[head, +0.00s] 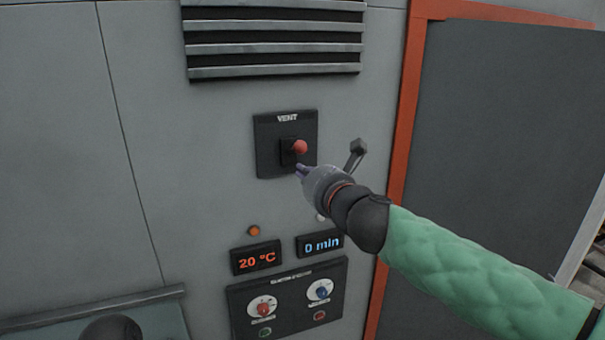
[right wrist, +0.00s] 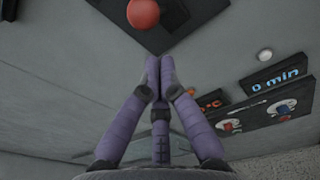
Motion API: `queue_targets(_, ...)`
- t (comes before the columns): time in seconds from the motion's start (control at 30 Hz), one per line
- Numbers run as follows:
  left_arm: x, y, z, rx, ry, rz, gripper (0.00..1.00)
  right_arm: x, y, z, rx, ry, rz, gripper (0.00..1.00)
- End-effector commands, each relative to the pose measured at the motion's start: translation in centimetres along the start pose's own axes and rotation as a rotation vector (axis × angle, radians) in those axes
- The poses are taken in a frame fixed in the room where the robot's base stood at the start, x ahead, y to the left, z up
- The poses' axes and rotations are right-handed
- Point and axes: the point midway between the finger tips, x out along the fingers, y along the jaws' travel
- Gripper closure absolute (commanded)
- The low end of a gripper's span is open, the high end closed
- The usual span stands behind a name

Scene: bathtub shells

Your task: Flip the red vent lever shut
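The red vent lever (head: 299,147) has a round red knob on a dark plate (head: 268,163) labelled VENT, set in the grey wall. The knob sticks out toward me, and whether the lever stands up or down is hard to tell. My right gripper (head: 299,168) is just below the knob, its tips over the lower part of the plate. In the right wrist view, the purple fingers (right wrist: 160,65) are together and empty. The red knob (right wrist: 143,13) shows beyond the tips with a gap between them. My left gripper is not in view.
A slatted grille (head: 275,48) is above the plate. Below are a 20 °C display (head: 256,258), a 0 min display (head: 320,243) and a panel with two dials (head: 290,300). An orange frame (head: 408,110) borders a dark panel (head: 510,130) at right. The wall left of the plate is clear.

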Motion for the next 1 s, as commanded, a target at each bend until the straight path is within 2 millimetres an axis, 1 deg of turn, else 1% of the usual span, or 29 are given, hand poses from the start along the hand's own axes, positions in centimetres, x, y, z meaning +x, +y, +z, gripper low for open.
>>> queue_targets(0.03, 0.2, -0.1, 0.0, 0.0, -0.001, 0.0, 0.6, -0.1, -0.2, -0.1, 0.0, -0.002, 0.0, 1.0)
queue_targets(0.1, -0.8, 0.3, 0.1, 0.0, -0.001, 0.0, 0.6, -0.8, 0.1, 1.2, 0.002, -0.004, 0.0, 1.0)
queue_targets(0.5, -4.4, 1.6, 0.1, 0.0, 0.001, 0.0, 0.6, -4.7, 0.8, 5.6, 0.001, -0.006, 0.001, 1.0)
queue_targets(0.6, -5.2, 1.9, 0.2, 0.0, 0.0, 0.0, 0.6, -5.5, 0.9, 6.5, 0.001, -0.006, 0.001, 1.0)
queue_targets(0.8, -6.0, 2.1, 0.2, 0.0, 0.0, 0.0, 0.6, -6.6, 1.0, 7.4, 0.001, -0.005, 0.0, 1.0)
queue_targets(1.0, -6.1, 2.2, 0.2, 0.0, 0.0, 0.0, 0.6, -6.8, 1.0, 7.5, 0.0, -0.005, 0.0, 1.0)
